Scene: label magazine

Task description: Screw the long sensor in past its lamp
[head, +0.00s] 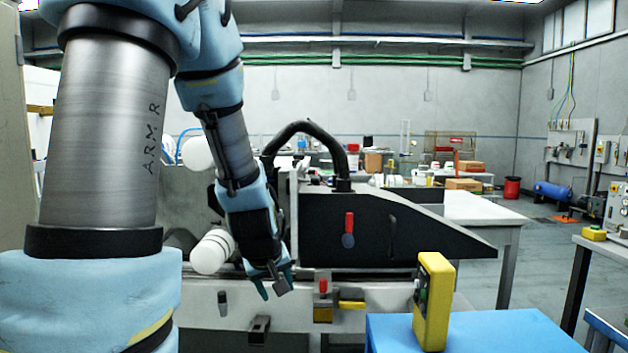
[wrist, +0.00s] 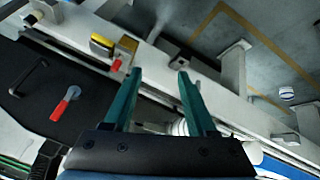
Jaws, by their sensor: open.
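My gripper (head: 275,284) hangs in front of the machine's pale front rail (head: 385,294), with its two teal fingers apart and nothing between them. In the wrist view the open fingers (wrist: 158,78) reach over the rail. A small red-topped part with a brass-yellow block (head: 323,313) is on the rail right of my gripper; its red tip (wrist: 116,65) shows left of the fingers in the wrist view. A yellow part (head: 352,304) sits beside it. I cannot tell which part is the long sensor or its lamp.
The black machine plate (head: 400,235) with a red-handled lever (head: 348,229) stands behind the rail. White rolls (head: 212,251) lie left of my gripper. A yellow button box (head: 433,302) stands on the blue table (head: 500,333) at front right. A dark block (head: 259,330) juts below the rail.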

